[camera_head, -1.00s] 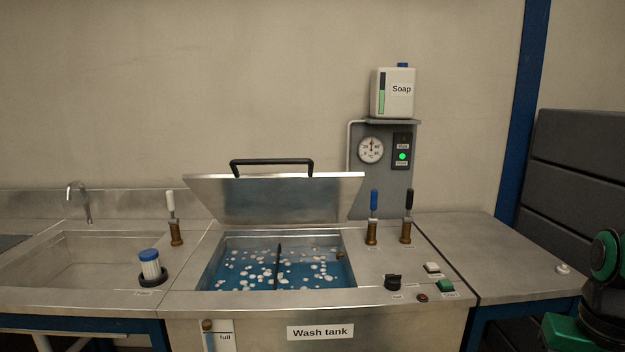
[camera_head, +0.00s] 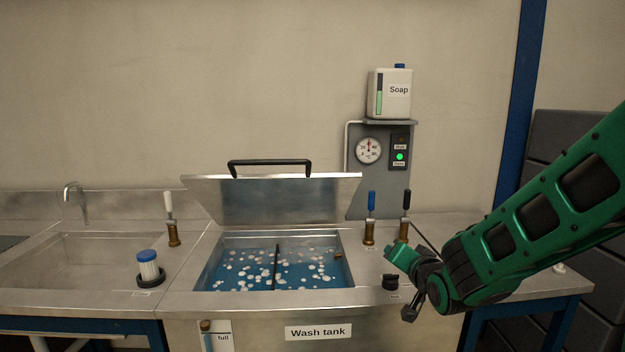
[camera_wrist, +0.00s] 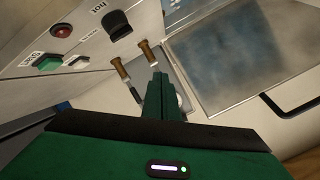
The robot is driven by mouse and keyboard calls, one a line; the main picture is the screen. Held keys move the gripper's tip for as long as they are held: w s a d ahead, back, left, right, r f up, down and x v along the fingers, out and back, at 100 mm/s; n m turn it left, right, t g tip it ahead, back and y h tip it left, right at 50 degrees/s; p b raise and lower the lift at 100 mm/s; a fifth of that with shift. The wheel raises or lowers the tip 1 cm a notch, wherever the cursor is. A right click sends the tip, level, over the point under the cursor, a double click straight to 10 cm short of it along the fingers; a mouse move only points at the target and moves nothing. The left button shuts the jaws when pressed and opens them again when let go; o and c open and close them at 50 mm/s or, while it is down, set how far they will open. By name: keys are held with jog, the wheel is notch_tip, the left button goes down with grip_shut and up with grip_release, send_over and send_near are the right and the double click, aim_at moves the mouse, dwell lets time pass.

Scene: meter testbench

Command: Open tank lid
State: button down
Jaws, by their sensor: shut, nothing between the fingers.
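The wash tank lid (camera_head: 275,200) is a flat metal panel raised and tilted up at the back of the tank, with a black bar handle (camera_head: 270,163) along its top edge. The tank opening (camera_head: 275,265) below shows blue water with white foam and a dark divider. My gripper (camera_head: 394,252) is right of the tank, over the right side of the bench, clear of the lid and handle. In the wrist view its green fingers (camera_wrist: 158,82) are together and empty. What looks like the lid (camera_wrist: 230,60) lies to the right there, with part of its handle (camera_wrist: 297,110).
The blue-handled valve (camera_head: 370,220) and black-handled valve (camera_head: 405,215) stand near my gripper. A black knob (camera_head: 390,282) is beside it. In the wrist view a red button (camera_wrist: 61,30) and green button (camera_wrist: 48,63) show. A soap container (camera_head: 390,93) stands above the gauge panel.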

jog(key=w+a+r+m+t+y, duration=0.15)
jog(key=a+r+t+y, duration=0.25)
jog(key=a, duration=0.6)
jog(key=m+t+y, duration=0.2)
jog(key=m+t, duration=0.2)
jog(key=t, duration=0.1)
send_near(310, 165)
jog(key=x, duration=0.6)
jog(key=shift+w+a+r, duration=0.15)
jog(key=shift+a, duration=0.05)
jog(key=shift+d, duration=0.1)
